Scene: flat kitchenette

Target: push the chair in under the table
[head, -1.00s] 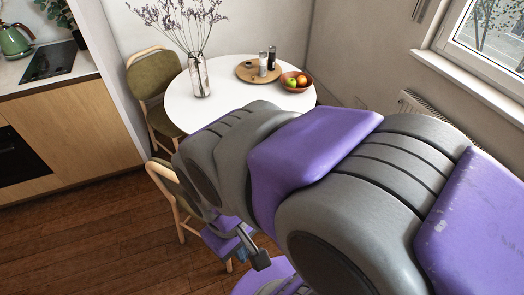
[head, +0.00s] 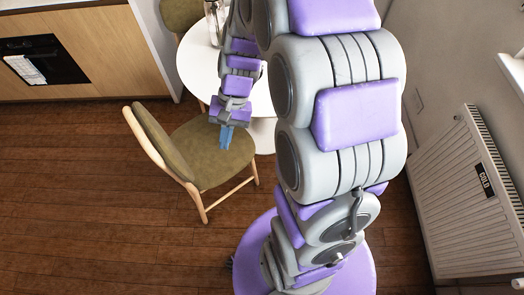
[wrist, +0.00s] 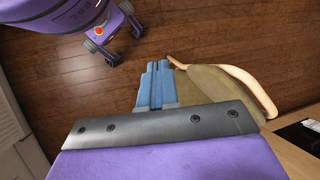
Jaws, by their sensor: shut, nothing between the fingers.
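The chair (head: 208,152) has an olive seat and a pale wood frame. It stands upright in the head view, left of and in front of the round white table (head: 197,72), with its backrest (head: 152,140) on the side away from the table. My gripper (head: 226,138) has blue fingers, shut and empty, pointing down over the seat near the table edge. Whether they touch the seat cannot be told. In the wrist view the fingers (wrist: 156,84) show beside the olive chair (wrist: 206,88). My arm hides part of the table.
A second olive chair (head: 182,14) stands behind the table. A radiator (head: 468,195) is on the right wall. Wooden cabinets with an oven (head: 45,60) are at the back left. The wood floor (head: 80,190) left of the chair is clear.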

